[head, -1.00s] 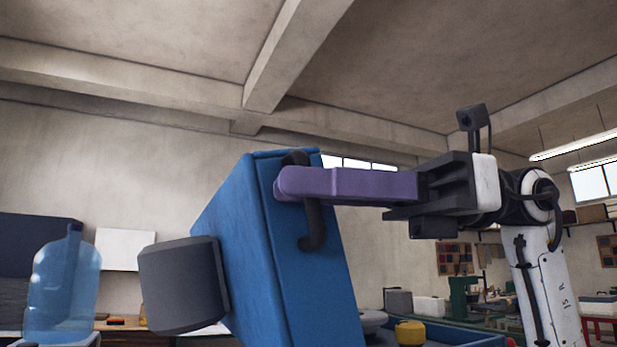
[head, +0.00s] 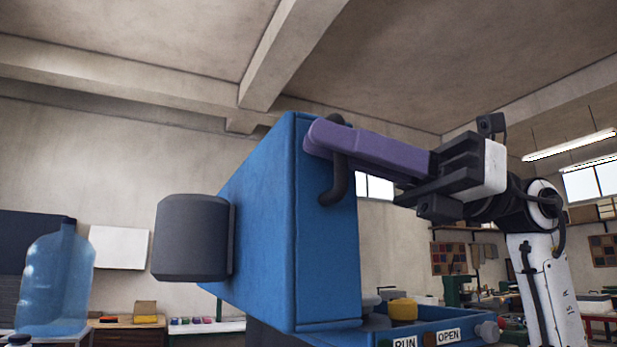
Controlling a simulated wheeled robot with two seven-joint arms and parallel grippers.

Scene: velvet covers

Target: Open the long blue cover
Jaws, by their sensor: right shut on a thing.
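The long blue cover (head: 265,225) stands raised and tilted in the middle of the head view, with its underside edge above a blue base (head: 450,327). A dark curved handle (head: 338,180) sits on its right face near the top. My right gripper (head: 325,140) comes in from the right, and its purple fingers are shut on the handle. A dark grey rounded block (head: 190,238) sticks out from the cover's left side. My left gripper is not in view.
The base carries RUN and OPEN labels (head: 447,336), a knob (head: 487,332) and a yellow part (head: 402,309). A clear blue water jug (head: 55,280) stands at the far left. Benches with small items line the back wall.

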